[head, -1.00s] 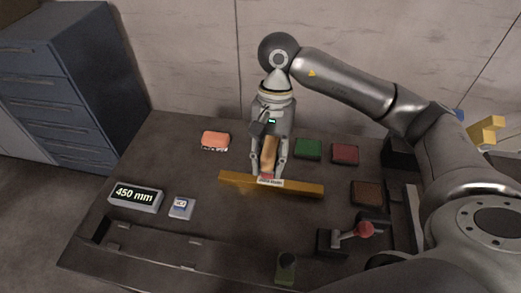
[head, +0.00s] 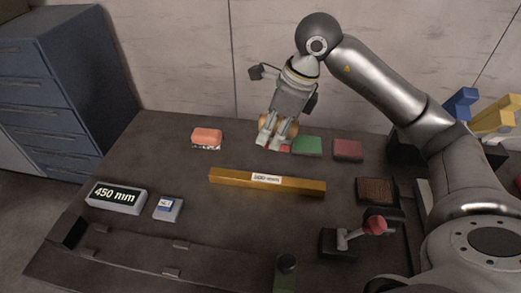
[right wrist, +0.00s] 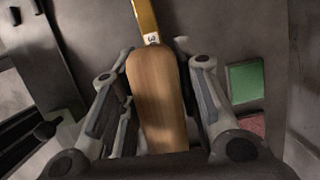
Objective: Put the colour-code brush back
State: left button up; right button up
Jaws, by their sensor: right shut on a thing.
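The brush has a wooden handle (right wrist: 155,95), held between the fingers of my right gripper (head: 271,144). In the head view the fingers and wrist hide most of it. A small red patch (head: 285,149) shows beside the fingertips; I cannot tell whether it belongs to the brush. My right gripper is behind the yellow bar (head: 225,179), left of the green pad (head: 307,146). A white label (head: 266,178) lies on the bar's middle. The bar also shows beyond the handle in the right wrist view (right wrist: 143,14). My left gripper is not in view.
A dark red pad (head: 348,150), a brown pad (head: 377,190) and a red-knobbed lever (head: 374,225) are at the right. An orange block (head: 207,137), a display reading 450 mm (head: 116,197) and a small blue-white box (head: 167,208) are at the left.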

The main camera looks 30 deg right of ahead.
jog(key=m, duration=0.1)
jog(key=w+d+m+b, duration=0.1)
jog(key=m, duration=0.1)
jog(key=shift+f+t+h, duration=0.2)
jog(key=shift+t+h, duration=0.1)
jog(key=shift+h, duration=0.1)
jog(key=shift+w+d+m, duration=0.15)
jog(key=shift+w+m, duration=0.05)
jog(key=shift+m, duration=0.1)
jog(key=w+f, duration=0.3)
jog(key=w, duration=0.1)
jog(key=w+d+f+p, duration=0.1)
jog(key=w+f, duration=0.1)
jog(key=w, duration=0.2)
jog(key=w+d+f+p, duration=0.1)
jog(key=w+f, duration=0.2)
jog(key=w, duration=0.1)
jog(key=shift+w+d+f, duration=0.1)
jog(key=shift+w+f, duration=0.1)
jog(key=shift+f, duration=0.1)
jog(key=shift+w+d+f, duration=0.1)
jog(key=shift+w+f, duration=0.35)
jog(key=shift+f, duration=0.1)
notch_tip(320, 180, down, 3)
jog(key=shift+f+p, duration=0.1)
jog(key=shift+p, duration=0.35)
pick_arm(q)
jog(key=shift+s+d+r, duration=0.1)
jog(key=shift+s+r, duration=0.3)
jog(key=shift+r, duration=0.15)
